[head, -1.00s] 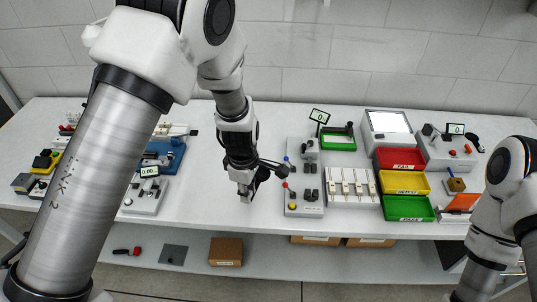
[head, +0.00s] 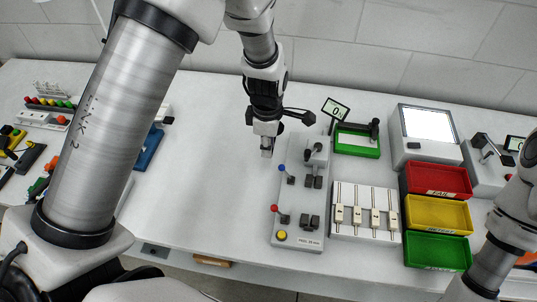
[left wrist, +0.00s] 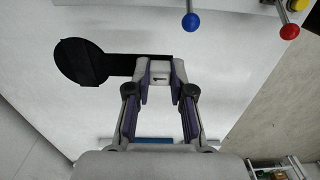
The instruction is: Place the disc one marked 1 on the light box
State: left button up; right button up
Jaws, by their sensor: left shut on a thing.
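Disc one is a flat black round plate (left wrist: 82,62) with a black arm, at the left of the left wrist view. The arm leads to a pale block marked 1 (left wrist: 160,75). My left gripper (left wrist: 160,88) is shut on this block. In the head view the left gripper (head: 267,148) hangs over bare table, left of the grey lever panel; I cannot clearly make out the disc there. The light box (head: 428,125), a grey box with a bright white top, stands at the back right, well apart from the gripper. My right gripper is out of view.
The lever panel (head: 297,228) has blue and red knobs. A green tray (head: 358,150) with a small display, a slider block (head: 365,236), and red (head: 436,192), yellow and green bins stand near the light box.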

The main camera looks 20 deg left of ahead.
aim_at(267, 175)
pick_arm(q)
jog(key=f+p, duration=0.1)
jog(key=f, duration=0.4)
jog(key=f+p, duration=0.1)
jog(key=f, duration=0.3)
jog(key=shift+s+f, duration=0.2)
jog(key=shift+f, duration=0.4)
jog(key=shift+f, duration=0.15)
jog(key=o, duration=0.9)
